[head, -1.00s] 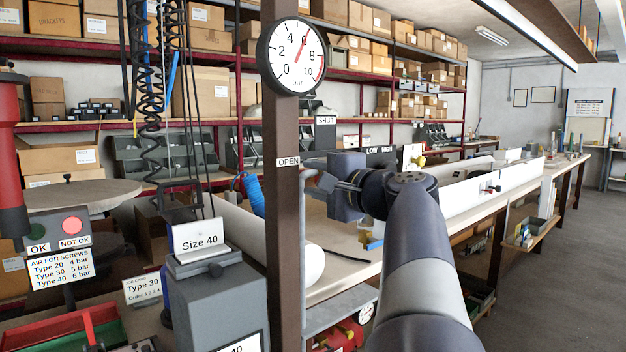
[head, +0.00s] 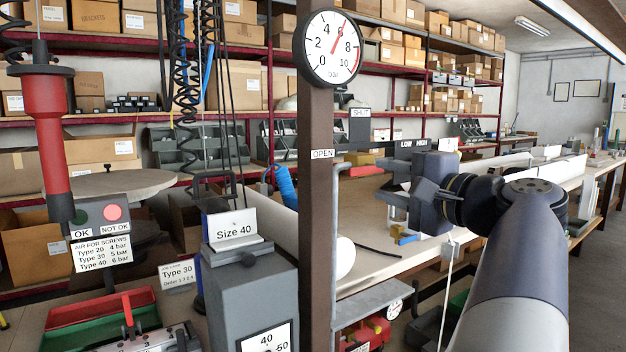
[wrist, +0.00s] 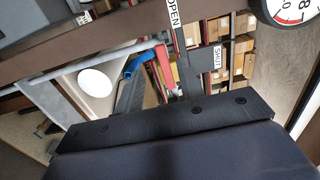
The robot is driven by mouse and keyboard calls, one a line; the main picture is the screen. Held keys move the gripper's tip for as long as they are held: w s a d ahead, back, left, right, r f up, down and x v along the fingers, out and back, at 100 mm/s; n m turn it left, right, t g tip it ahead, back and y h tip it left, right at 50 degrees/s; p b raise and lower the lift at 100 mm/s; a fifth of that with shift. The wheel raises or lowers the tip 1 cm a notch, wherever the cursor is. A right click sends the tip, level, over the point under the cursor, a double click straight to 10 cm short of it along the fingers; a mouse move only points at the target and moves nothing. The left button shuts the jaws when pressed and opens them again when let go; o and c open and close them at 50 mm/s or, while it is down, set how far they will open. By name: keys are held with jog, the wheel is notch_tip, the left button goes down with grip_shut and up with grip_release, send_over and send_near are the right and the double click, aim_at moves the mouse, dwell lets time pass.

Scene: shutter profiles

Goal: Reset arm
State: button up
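My arm (head: 515,275) rises from the lower right of the head view and bends left at its dark wrist. My gripper (head: 392,190) points left, to the right of the brown post and in front of the long bench. Its two dark fingers look apart, with nothing seen between them. In the wrist view, the gripper's dark body fills the bottom, and the gap between the fingers (wrist: 162,88) shows background shelving and a blue hose. The exact fingertips are hard to make out.
The brown post (head: 319,210) carries a pressure gauge (head: 332,48) and stands close left of my gripper. A grey Size 40 box (head: 250,290), a hanging red tool (head: 48,135) and a red and green tray (head: 95,320) are further left. The long bench (head: 375,255) lies behind.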

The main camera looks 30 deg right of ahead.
aim_at(355, 170)
jog(key=w, duration=0.7)
jog(key=w+a, duration=0.1)
jog(key=w, duration=0.3)
jog(key=shift+d, duration=0.1)
jog(key=shift+s, duration=0.1)
jog(key=s, duration=1.1)
jog(key=w, duration=0.7)
jog(key=w+p, duration=0.1)
jog(key=w, duration=0.3)
jog(key=shift+w+r, duration=0.15)
jog(key=shift+r, duration=0.2)
jog(key=m+p, duration=0.2)
jog(key=shift+r+p, duration=0.35)
jog(key=shift+r, duration=0.05)
